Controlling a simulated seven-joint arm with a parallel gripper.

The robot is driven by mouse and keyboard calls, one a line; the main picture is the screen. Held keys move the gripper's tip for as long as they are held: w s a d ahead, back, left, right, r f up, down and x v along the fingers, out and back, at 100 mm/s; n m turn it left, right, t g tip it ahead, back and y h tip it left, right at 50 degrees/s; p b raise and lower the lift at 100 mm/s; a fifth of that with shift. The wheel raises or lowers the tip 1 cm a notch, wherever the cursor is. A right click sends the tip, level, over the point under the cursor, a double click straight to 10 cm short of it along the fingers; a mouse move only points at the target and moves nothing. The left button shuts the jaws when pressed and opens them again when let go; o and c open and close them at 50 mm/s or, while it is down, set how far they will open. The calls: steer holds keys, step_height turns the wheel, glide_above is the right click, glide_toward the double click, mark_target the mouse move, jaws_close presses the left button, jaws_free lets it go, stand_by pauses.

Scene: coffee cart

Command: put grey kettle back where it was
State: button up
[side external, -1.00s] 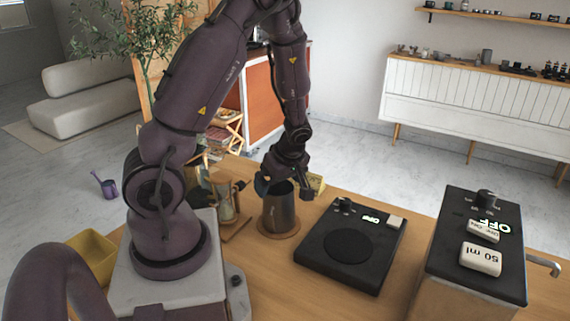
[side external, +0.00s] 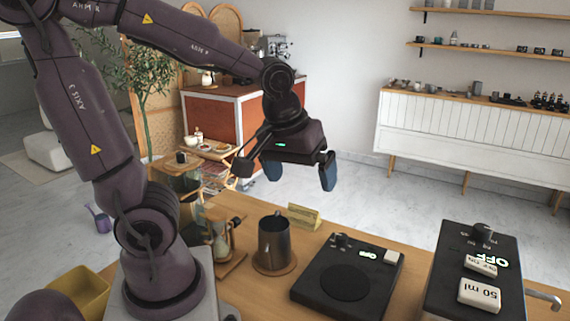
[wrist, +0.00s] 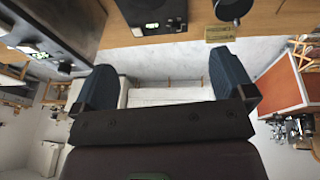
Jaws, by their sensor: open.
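The grey kettle (side external: 274,242) stands upright on a round wooden coaster (side external: 288,267) on the wooden counter in the side view. In the wrist view part of the kettle (wrist: 232,10) shows at the top edge, partly cut off. My gripper (side external: 300,173) is open and empty, raised above and behind the kettle, clear of it. In the wrist view the fingers (wrist: 168,90) are spread wide with only floor and distant furniture between them.
A black hot plate (side external: 348,285) sits right of the kettle, and a black dispenser box (side external: 478,270) stands further right. A small wooden sign (side external: 303,217) is behind the kettle. A glass brewer (side external: 221,240) stands to its left. A yellow bin (side external: 82,290) is at lower left.

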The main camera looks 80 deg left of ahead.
steer(key=s+d+r+m+t+h, duration=0.1)
steer(key=s+d+r+m, duration=0.3)
steer(key=m, duration=0.4)
steer(key=shift+d+r+m+t, duration=0.45)
steer(key=shift+d+t, duration=0.25)
steer(key=shift+d, duration=0.35)
steer(key=shift+s, duration=0.1)
